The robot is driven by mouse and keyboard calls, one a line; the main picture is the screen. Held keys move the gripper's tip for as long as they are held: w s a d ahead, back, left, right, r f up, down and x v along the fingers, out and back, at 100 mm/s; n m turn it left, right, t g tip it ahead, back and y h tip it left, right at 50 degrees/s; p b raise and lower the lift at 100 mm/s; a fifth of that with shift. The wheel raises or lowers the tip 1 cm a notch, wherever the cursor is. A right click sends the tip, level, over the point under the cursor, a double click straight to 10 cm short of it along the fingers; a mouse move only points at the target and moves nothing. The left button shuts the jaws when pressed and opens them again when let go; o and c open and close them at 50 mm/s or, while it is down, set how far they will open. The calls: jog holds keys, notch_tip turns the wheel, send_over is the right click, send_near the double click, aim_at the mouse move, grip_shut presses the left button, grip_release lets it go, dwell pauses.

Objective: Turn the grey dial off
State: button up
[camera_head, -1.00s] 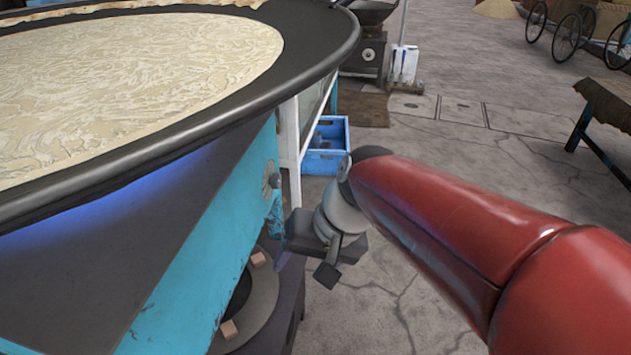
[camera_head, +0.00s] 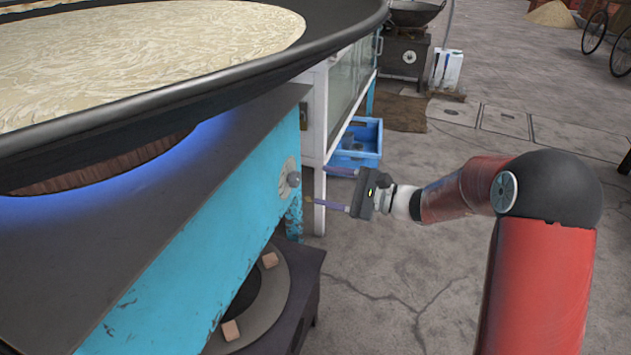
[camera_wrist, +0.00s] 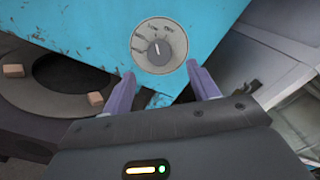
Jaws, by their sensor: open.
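The grey dial (camera_head: 293,179) sits on a pale round plate on the blue side panel of the stove (camera_head: 215,225), under the big pan. In the wrist view the dial (camera_wrist: 159,48) faces the camera, with worn markings around it that are too small to read. My gripper (camera_head: 316,187) is open and empty, its two purple fingers pointing left toward the dial from a short distance. In the wrist view the fingertips (camera_wrist: 146,84) lie below the dial, one toward each side, and do not touch it.
The big black pan (camera_head: 190,95) with creamy milk overhangs the panel. Below stands a dark burner (camera_head: 310,290) with small blocks. A white-framed glass cabinet (camera_head: 318,110) and a blue crate (camera_head: 365,145) stand behind my gripper. The floor to the right is open.

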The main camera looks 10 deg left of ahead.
aim_at(299, 180)
jog(key=a, duration=0.6)
jog(key=shift+w+a, duration=0.15)
jog(key=shift+c, duration=0.3)
jog(key=c, duration=0.9)
